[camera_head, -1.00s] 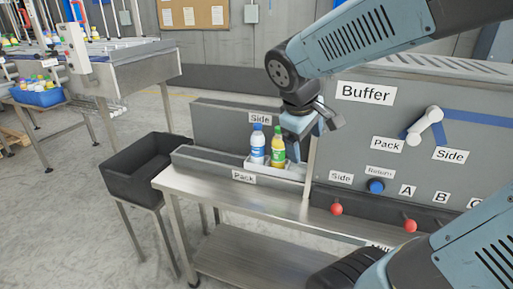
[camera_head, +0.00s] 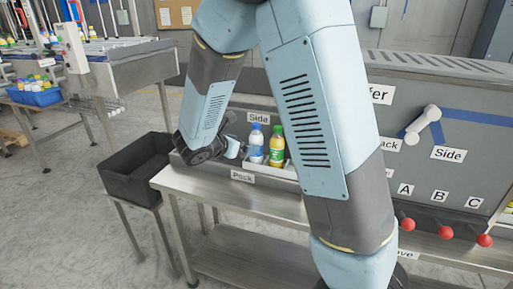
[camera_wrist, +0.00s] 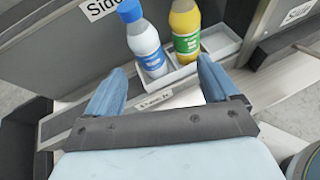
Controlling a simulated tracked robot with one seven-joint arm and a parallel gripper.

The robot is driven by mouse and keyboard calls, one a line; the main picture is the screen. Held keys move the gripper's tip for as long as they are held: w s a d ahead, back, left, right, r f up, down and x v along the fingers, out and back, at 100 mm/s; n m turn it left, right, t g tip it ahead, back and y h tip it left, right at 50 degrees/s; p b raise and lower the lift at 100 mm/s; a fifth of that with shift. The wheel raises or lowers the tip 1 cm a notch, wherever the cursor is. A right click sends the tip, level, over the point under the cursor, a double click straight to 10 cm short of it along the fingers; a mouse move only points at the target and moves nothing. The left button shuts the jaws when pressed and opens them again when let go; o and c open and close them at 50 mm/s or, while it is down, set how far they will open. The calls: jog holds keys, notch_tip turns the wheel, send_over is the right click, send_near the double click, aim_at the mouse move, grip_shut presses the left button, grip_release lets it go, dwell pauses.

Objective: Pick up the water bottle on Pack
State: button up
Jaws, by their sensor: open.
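The water bottle (camera_head: 255,144) is blue and white with a blue cap and stands upright at the Pack spot. It also shows in the wrist view (camera_wrist: 142,38), ahead of my gripper (camera_wrist: 160,90). In the head view my gripper (camera_head: 232,148) is just left of the water bottle, partly hidden.
A black bin (camera_head: 130,172) stands left of the steel bench (camera_head: 205,187). The Pack sign (camera_head: 242,176) is on the bench front. A grey panel with a white lever (camera_head: 425,122) and red knobs (camera_head: 445,232) is on the right. A blue crate (camera_head: 38,96) is far left.

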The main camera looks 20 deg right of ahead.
jog(key=shift+n+t, duration=0.4)
jog(key=shift+n, duration=0.3)
jog(key=shift+w+a+f+x, duration=0.2)
jog(key=shift+a+f+x, duration=0.15)
jog(key=shift+x, duration=1.95)
jog(key=shift+w+a+f+x, duration=0.2)
jog(key=shift+a+f+x, duration=0.15)
jog(key=shift+x, duration=1.95)
jog(key=shift+w+a+f+x, duration=0.25)
jog(key=shift+a+x, duration=0.1)
jog(key=shift+x, duration=1.95)
jog(key=shift+s, duration=0.1)
jog(key=shift+c, duration=0.3)
jog(key=c, duration=1.2)
